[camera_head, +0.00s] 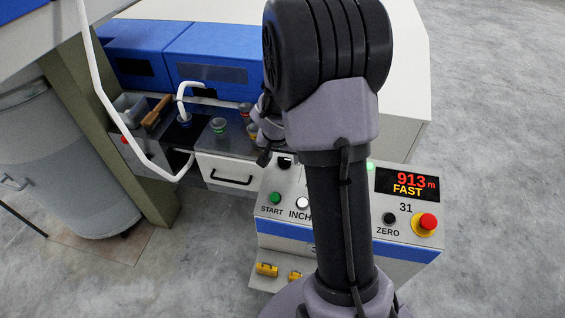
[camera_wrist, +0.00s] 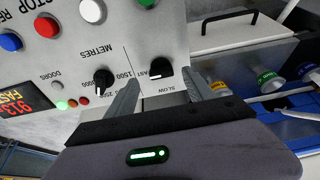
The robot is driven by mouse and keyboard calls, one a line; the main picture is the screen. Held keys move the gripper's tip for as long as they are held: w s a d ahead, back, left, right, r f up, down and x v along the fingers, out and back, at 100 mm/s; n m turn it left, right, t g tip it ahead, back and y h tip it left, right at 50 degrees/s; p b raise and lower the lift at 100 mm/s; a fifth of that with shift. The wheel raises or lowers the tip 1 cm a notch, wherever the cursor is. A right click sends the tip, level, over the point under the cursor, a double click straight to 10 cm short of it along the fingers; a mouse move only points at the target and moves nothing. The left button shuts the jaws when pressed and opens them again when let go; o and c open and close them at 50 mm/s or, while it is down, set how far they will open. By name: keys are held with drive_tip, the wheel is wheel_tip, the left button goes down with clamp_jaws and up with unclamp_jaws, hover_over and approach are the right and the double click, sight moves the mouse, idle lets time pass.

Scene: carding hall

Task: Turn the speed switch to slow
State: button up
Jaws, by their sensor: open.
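The speed switch (camera_wrist: 161,70) is a black knob with a white mark, on the grey panel between the FAST and SLOW labels in the wrist view. A black knob (camera_head: 285,162) at the panel's back left in the head view appears to be the same switch. My gripper (camera_wrist: 162,80) is open and empty; its two fingers reach toward the panel on either side of the switch in the picture. Whether they touch it cannot be told. In the head view my arm hides most of the gripper. The display (camera_head: 407,184) reads 913 m and FAST.
The METRES knob (camera_wrist: 104,80) stands close beside one finger. START (camera_head: 275,198) and INCH (camera_head: 302,203) buttons lie near the switch, with a red stop button (camera_head: 428,221) at the right. A drawer (camera_head: 230,172) and several small cups are behind the panel. A white hose (camera_head: 110,110) hangs at left.

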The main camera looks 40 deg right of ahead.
sight(284, 160)
drive_tip(key=x, duration=0.4)
drive_tip(key=shift+w+b, duration=0.1)
drive_tip(key=shift+b, duration=0.25)
clamp_jaws()
